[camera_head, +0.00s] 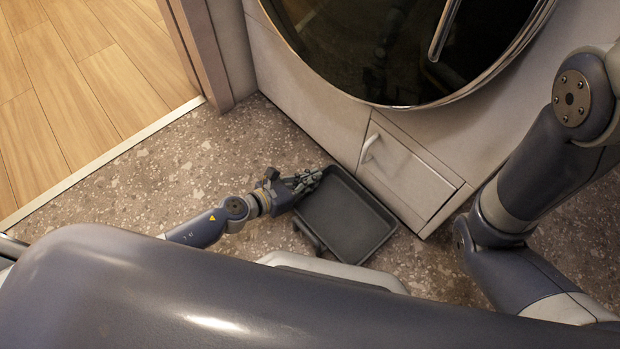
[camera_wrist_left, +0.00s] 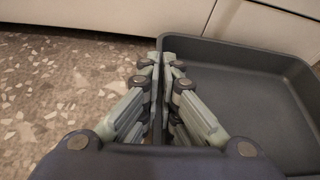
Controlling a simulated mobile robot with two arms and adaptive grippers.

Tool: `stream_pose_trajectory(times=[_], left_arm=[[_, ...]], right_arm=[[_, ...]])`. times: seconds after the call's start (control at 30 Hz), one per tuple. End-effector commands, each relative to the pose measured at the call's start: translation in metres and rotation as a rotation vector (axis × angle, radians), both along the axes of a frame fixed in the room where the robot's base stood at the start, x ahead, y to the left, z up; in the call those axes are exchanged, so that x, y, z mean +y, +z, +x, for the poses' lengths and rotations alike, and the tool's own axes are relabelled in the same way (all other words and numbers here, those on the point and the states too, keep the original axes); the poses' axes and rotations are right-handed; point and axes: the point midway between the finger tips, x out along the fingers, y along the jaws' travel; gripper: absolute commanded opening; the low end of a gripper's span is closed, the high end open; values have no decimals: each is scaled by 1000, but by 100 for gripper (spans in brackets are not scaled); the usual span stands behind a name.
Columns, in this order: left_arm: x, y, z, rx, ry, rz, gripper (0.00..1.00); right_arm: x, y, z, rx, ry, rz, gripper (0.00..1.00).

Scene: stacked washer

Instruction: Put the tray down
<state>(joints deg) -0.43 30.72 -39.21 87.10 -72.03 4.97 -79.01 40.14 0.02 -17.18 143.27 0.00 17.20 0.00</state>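The dark grey rectangular tray (camera_head: 345,222) is low over the speckled floor in front of the washer, roughly level and empty. I cannot tell whether its underside touches the floor. My left gripper (camera_head: 306,181) is at the tray's left wall near its far corner. In the left wrist view, the fingers (camera_wrist_left: 165,85) are closed together on that wall, with the tray (camera_wrist_left: 265,85) to the right. A dark curved handle-like piece shows at the tray's near left edge. My right arm comes in at the right, but its gripper is not visible.
The washer's round dark door (camera_head: 400,45) is above the tray. A closed lower panel with a handle (camera_head: 408,170) stands right beside the tray. Speckled floor (camera_head: 195,165) is clear to the left, up to a pale threshold strip and wooden floor (camera_head: 75,85).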

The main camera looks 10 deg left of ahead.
Motion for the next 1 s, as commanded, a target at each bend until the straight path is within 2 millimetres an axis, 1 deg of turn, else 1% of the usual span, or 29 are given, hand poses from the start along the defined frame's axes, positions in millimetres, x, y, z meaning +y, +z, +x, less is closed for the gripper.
stream_pose_trajectory(times=[0.13, 0.17, 0.2, 0.27, 0.67, 0.77, 1.0], left_arm=[[0, -4, 0, 0, 0, -1, 0], [0, -3, 0, 0, 0, -1, 7], [0, -2, 0, 0, 0, -1, 16], [0, -3, 0, 0, 0, -1, 28], [3, -2, -3, 1, 0, 1, 28], [9, 1, -11, 2, 0, 1, 28], [36, 19, -45, 4, 0, 0, 28]], right_arm=[[0, -4, 0, 1, 0, 0, 40], [0, -3, 1, 2, 0, 0, 40], [0, -3, 1, 2, 0, 0, 40], [0, -3, 1, 3, -1, -1, 40], [0, -3, 2, 6, 0, 2, 40], [0, -3, 2, 4, 0, 1, 40], [0, -3, 1, 2, 0, 0, 40]])
